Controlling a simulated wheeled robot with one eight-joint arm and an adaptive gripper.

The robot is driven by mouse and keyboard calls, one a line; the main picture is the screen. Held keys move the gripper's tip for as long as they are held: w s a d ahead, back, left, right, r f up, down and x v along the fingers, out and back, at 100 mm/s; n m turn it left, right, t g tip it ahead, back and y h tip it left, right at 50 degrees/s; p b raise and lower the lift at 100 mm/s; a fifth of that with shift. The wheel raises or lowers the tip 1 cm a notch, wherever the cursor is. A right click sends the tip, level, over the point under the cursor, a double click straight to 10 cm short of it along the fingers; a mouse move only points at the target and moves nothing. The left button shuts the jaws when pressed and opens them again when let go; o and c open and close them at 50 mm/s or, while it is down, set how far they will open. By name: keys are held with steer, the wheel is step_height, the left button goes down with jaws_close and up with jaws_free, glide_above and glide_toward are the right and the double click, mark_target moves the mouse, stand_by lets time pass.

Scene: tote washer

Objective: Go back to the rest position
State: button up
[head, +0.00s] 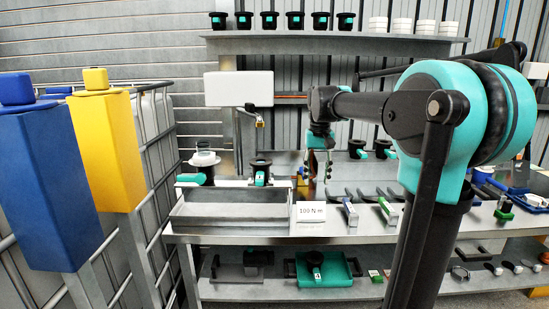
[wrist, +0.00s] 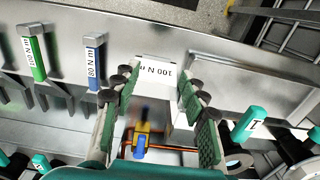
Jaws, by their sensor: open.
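My gripper (head: 318,165) hangs over the workbench in the head view, pointing down beside the white sign that reads 100 N·m (head: 311,212). In the wrist view my gripper (wrist: 157,86) is open, its green-padded fingers spread wide with nothing held between them. The sign (wrist: 156,70) shows beyond the fingertips. A blue and yellow part (wrist: 140,143) on a copper-coloured pipe shows between the fingers, lower down in the picture.
A metal tray (head: 228,222) stands on the bench left of the sign. Torque wrenches with a blue handle (head: 350,214) and a green handle (head: 387,211) lie to its right. A white box (head: 239,89) is above the bench. Blue (head: 45,175) and yellow (head: 105,140) containers stand left.

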steer(key=s+d+f+t, duration=0.2)
steer(key=s+f, duration=0.9)
steer(key=f, duration=0.2)
steer(key=s+d+f+t, duration=0.2)
steer(key=s+d+f, duration=0.1)
steer(key=s+f, duration=0.8)
step_height(320, 180, down, 2)
steer(key=shift+d+f, duration=0.15)
